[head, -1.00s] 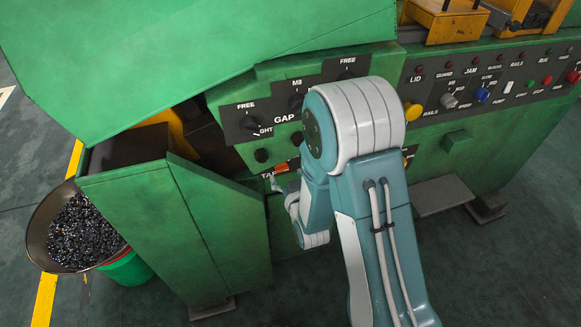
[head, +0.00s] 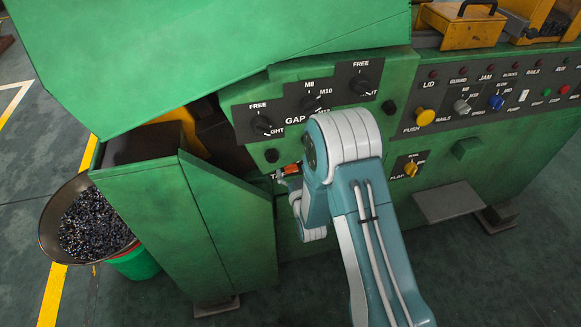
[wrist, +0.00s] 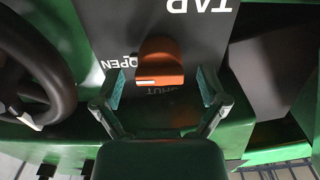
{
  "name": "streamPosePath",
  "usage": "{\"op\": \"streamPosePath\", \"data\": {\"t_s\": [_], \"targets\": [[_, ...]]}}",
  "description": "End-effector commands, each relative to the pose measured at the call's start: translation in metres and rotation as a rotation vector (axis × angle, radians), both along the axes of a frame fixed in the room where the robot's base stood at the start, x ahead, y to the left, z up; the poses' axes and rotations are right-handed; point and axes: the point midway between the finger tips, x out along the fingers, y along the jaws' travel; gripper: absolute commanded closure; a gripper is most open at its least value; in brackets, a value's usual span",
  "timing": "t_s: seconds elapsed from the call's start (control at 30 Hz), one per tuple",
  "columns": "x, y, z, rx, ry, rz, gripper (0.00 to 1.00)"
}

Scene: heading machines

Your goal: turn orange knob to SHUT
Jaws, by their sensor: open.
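The orange knob (wrist: 160,58) sits on a dark plate (wrist: 115,25) marked TAP, OPEN and SHUT, with the lettering upside down in the wrist view. OPEN is to the knob's left; SHUT is just below it, partly covered. A short white mark shows at the lower left of the knob's face. My gripper (wrist: 161,82) is open, one finger on each side of the knob; I cannot tell whether either touches it. In the head view the orange knob (head: 291,168) is small beside my arm, which hides part of the plate.
A black handwheel (wrist: 45,70) is close on the left in the wrist view. In the head view, black GAP knobs (head: 312,104) are above, a yellow knob (head: 410,170) is to the right, and a pan of dark parts (head: 92,225) stands left.

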Motion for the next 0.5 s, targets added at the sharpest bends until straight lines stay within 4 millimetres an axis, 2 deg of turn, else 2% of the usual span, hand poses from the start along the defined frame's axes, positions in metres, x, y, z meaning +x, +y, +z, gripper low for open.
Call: {"op": "streamPosePath", "data": {"t_s": [0.13,0.4,0.43,0.47,0.5], "targets": [[0.0115,0.0038,0.0003,-0.001,-0.001,0.000,0.08],[0.0133,0.0051,0.0002,-0.001,0.000,0.000,0.08],[0.0133,0.0051,0.0002,-0.001,0.000,0.000,0.12],[0.0133,0.0050,0.0002,-0.001,0.000,0.000,0.25],[0.0133,0.0049,0.0002,-0.001,0.000,0.000,0.43]]}}
